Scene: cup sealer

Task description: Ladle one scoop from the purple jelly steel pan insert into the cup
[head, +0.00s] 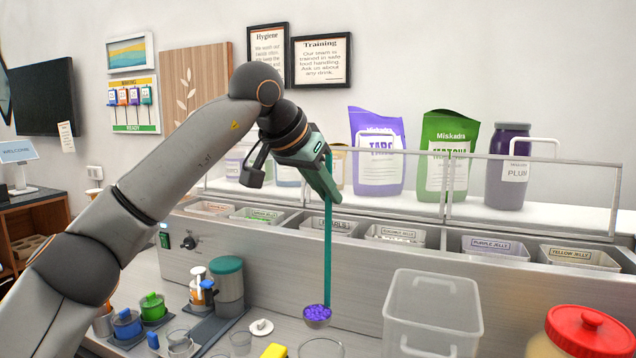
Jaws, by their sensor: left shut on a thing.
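My left gripper (326,188) is shut on the teal handle of a ladle (328,245), which hangs upright. The ladle's steel bowl (317,322) is at the bottom and is heaped with purple jelly (317,312). A clear cup (321,349) stands just below the bowl on the counter, cut off by the lower picture edge. The bowl appears above or just behind the cup's rim; I cannot tell which. The purple jelly steel pan insert (495,247) sits in the rail to the right, with its label facing me. My right gripper is not in view.
Other pan inserts (395,235) line the rail, with a glass guard (500,156) above. A clear bin (433,305) stands right of the ladle, and a red-lidded jar (588,332) farther right. Pump bottles (152,308), empty cups (240,342) and a yellow object (275,351) are to the left.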

